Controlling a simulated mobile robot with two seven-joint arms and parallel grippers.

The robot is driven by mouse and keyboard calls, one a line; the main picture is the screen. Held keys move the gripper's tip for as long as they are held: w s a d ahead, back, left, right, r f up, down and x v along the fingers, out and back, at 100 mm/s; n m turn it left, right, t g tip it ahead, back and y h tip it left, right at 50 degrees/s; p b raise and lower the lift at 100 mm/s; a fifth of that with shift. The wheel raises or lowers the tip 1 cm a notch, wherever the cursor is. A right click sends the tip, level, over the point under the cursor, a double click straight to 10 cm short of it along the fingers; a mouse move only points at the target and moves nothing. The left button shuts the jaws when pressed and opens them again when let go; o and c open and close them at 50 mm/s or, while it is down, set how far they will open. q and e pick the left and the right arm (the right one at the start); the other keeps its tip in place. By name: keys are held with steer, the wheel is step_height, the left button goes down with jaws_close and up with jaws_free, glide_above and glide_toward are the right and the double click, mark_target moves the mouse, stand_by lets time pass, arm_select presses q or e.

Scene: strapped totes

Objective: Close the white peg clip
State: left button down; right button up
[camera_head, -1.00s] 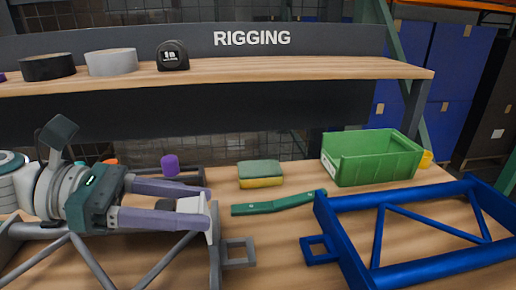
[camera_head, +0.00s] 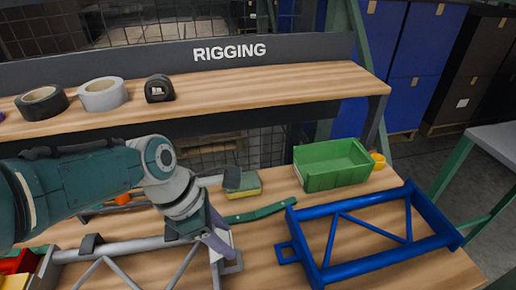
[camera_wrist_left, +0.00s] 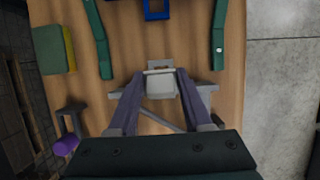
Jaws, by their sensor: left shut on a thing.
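The white peg clip (camera_wrist_left: 161,84) shows in the left wrist view as a pale block between the tips of my purple fingers. In the head view only a sliver of the white clip (camera_head: 229,240) shows beside the fingers, at the right end of the grey frame (camera_head: 130,249). My left gripper (camera_head: 220,240) points down at it; its fingertips (camera_wrist_left: 160,80) are shut on the clip in the left wrist view. The fingers hide part of the clip, and I cannot tell whether its flap is closed. My right gripper is not in view.
A blue frame (camera_head: 325,272) lies right of the grey one, with a green strap (camera_head: 262,214) behind the gap. A green bin (camera_head: 330,168), a sponge (camera_head: 246,187) and a yellow cup (camera_head: 378,160) stand further back. A shelf (camera_head: 240,97) holds tape rolls and a tape measure.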

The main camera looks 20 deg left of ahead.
arm_select(q)
steer(key=shift+w+d+f+g+y+b, duration=0.2)
steer(key=shift+d+f+g+y+b, duration=0.1)
steer(key=shift+d+y, duration=0.1)
steer(key=f+g+y+b, duration=0.1)
steer(key=b, duration=0.2)
steer(key=d+f+y+b, duration=0.1)
steer(key=y+b, duration=0.1)
steer(key=b, duration=0.1)
steer(key=shift+w+g, duration=0.35)
steer(key=shift+g, duration=0.05)
steer(key=y+b, duration=0.1)
steer(key=b, duration=0.2)
steer(key=g+y+b, duration=0.1)
steer(key=b, duration=0.3)
steer(key=f+b, duration=0.1)
steer(key=b, duration=0.3)
steer(key=shift+w+d+g+y, duration=0.2)
steer(key=shift+d+g+y, duration=0.1)
steer(key=shift+y, duration=0.1)
steer(key=shift+b, duration=0.5)
steer(key=shift+r+y, duration=0.2)
steer(key=shift+y, duration=0.1)
steer(key=shift+c, duration=2.4)
jaws_free()
